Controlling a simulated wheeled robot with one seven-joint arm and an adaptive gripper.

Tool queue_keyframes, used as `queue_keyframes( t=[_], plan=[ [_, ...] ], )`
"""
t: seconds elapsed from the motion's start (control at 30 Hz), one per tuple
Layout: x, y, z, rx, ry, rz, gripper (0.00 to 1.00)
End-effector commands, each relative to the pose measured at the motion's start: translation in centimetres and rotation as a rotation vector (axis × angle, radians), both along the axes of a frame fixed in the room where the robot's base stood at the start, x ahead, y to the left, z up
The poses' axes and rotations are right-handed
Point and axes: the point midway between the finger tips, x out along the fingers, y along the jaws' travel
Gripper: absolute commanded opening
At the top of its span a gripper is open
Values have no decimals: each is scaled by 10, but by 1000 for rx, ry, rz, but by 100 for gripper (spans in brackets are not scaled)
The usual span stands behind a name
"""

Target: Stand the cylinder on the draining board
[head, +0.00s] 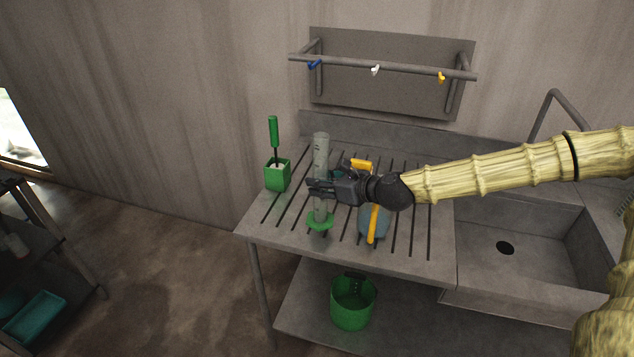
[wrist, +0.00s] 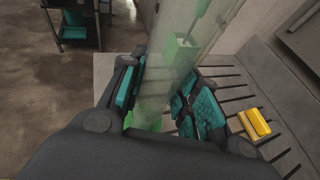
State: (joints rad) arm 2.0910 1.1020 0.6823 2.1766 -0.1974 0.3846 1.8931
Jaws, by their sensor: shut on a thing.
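The cylinder (head: 321,160) is a tall, clear grey-green tube with marks along its side and a green foot (head: 320,221). It is upright over the front left of the slatted draining board (head: 417,240). My gripper (head: 318,188) reaches in from the right and is shut on the tube around its middle. In the wrist view the tube (wrist: 176,75) passes between my teal-padded fingers (wrist: 165,100). I cannot tell whether the foot touches the board.
A green holder (head: 278,176) with a green-handled brush stands to the left. A blue-grey item with a yellow handle (head: 372,224) is close to the right, and a yellow block (wrist: 255,124) lies behind. The sink (head: 520,245) is further right. A green bucket (head: 352,303) is below.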

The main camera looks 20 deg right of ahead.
Motion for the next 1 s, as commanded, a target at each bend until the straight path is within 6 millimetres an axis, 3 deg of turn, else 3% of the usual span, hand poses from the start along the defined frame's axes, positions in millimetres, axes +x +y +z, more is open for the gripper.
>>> queue_keyframes(
  t=[0.1, 0.3, 1.0],
  plan=[
    [21, -1, -1, -2, 2, 1, 0],
    [41, -1, -3, -1, 1, 2, 0],
    [43, -1, -38, 1, 0, 2, 0]
  ],
)
